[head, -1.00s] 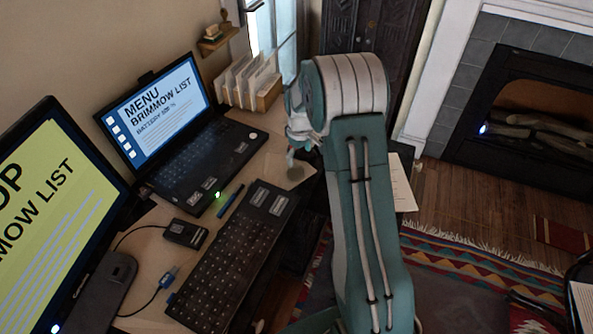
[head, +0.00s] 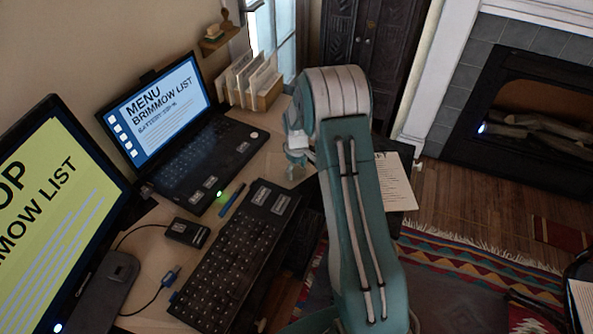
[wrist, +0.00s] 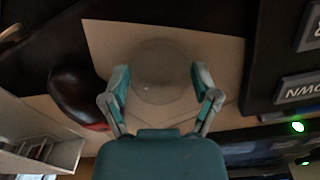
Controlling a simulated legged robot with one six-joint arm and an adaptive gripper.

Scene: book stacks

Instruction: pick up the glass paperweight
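The glass paperweight is a clear, round dome (wrist: 163,62) lying on a pale sheet on the desk in the wrist view. My gripper (wrist: 161,78) is open, with one teal finger on each side of the near part of the glass. I cannot tell whether the fingers touch it. In the head view my gripper (head: 298,160) is low over the desk past the keyboard, and the paperweight is hard to make out behind it.
A dark rounded object with a red edge (wrist: 78,92) sits close to the left finger. The laptop (head: 195,155), keyboard (head: 235,255) and card holder (head: 268,95) stand around the spot. A printed sheet (head: 395,180) lies right of my arm.

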